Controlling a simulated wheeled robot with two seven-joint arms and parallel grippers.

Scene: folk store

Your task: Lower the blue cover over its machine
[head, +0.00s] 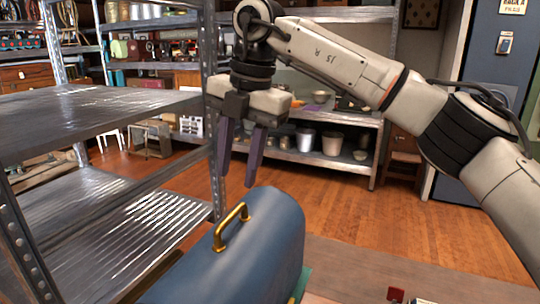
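The blue cover (262,236) is a rounded, domed case at the bottom centre of the head view. A brass handle (231,226) stands up on its top. The cover's lower part runs out of the frame. I cannot see the machine, nor tell whether the cover sits fully down. My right gripper (237,178) hangs above the handle, fingers pointing down. Its two purple fingers are apart with nothing between them, and it appears clear of the handle. My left gripper is not in view.
A metal shelf rack (95,115) stands close on the left of the cover. A low shelf with pots (333,143) stands at the back. A small red object (395,294) lies at the bottom right. The wooden floor between is clear.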

